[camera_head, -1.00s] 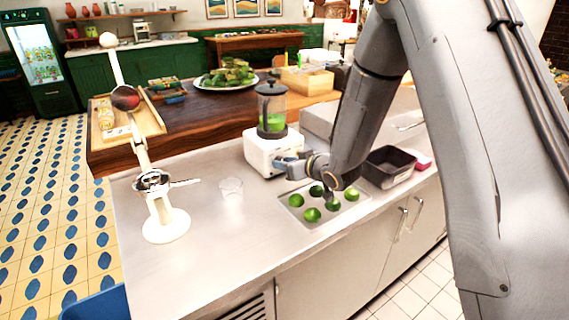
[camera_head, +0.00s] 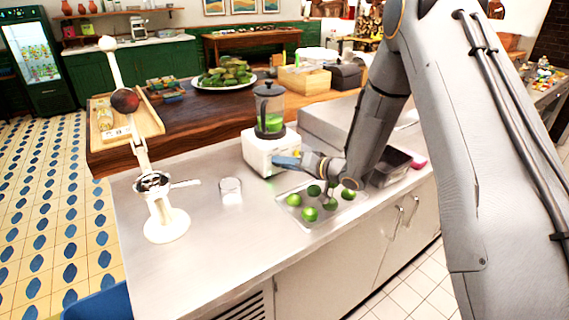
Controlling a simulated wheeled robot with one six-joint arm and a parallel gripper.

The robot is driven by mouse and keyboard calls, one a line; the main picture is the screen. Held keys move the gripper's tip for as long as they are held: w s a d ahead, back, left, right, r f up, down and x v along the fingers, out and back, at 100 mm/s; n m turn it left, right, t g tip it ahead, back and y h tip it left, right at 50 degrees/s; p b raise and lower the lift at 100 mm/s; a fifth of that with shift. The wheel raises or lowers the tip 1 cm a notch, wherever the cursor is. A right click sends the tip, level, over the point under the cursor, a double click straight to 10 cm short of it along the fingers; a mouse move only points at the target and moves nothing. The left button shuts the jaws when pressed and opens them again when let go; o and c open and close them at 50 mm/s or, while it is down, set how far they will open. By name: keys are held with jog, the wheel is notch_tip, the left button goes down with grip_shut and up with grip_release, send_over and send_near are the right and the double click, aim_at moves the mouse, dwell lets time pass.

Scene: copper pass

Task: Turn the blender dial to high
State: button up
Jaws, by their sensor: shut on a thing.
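The blender (camera_head: 260,146) stands on the steel counter, with a white base and a clear jug (camera_head: 270,108) holding something green. My gripper (camera_head: 284,162) is at the lower front right of the blender base. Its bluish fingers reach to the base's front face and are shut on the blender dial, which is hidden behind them. I cannot read the dial's setting from this view.
A tray (camera_head: 290,214) with several limes lies just below my wrist. A clear glass (camera_head: 230,190) and a white citrus press (camera_head: 165,220) stand to the left. A dark container (camera_head: 388,168) is to the right. The counter's front left is clear.

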dwell(0.4)
jog(key=o, duration=1)
jog(key=shift+b+v, duration=1.05)
jog(key=shift+v, duration=2.85)
jog(key=shift+o, duration=0.2)
